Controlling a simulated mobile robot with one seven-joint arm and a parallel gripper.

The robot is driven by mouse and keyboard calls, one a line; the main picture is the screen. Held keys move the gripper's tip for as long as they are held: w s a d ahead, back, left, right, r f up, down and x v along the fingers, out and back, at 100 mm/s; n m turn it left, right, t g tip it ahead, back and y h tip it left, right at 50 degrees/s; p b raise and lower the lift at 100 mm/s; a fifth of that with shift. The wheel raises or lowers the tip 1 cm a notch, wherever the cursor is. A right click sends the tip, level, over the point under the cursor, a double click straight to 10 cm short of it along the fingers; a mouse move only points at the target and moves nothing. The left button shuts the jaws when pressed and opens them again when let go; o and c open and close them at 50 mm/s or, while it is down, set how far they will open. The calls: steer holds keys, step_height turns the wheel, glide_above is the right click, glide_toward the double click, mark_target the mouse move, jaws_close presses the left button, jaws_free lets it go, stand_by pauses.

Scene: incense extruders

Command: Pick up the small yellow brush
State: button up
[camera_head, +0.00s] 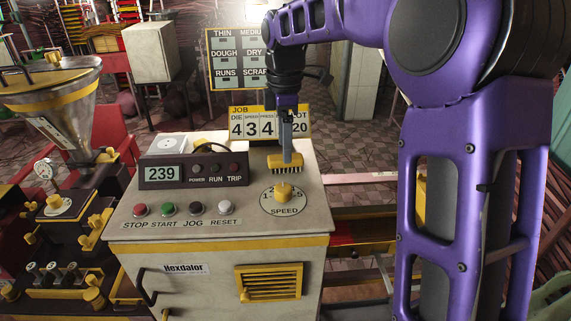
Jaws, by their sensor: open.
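The small yellow brush (285,161) is in the head view, on or just above the top of the pale machine cabinet, behind the yellow speed knob (284,192). The finger gap is too small to make out, and I cannot tell whether the fingers touch the brush.
A black display box (193,172) reading 239 stands left of the brush. A JOB number board (251,124) stands close behind my gripper. Several coloured buttons line the cabinet's front top edge. A metal hopper (60,88) stands at left.

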step_height(320, 180, down, 4)
steer(key=shift+w+f, duration=0.1)
steer(key=shift+f, duration=0.1)
jaws_close()
stand_by(0.4)
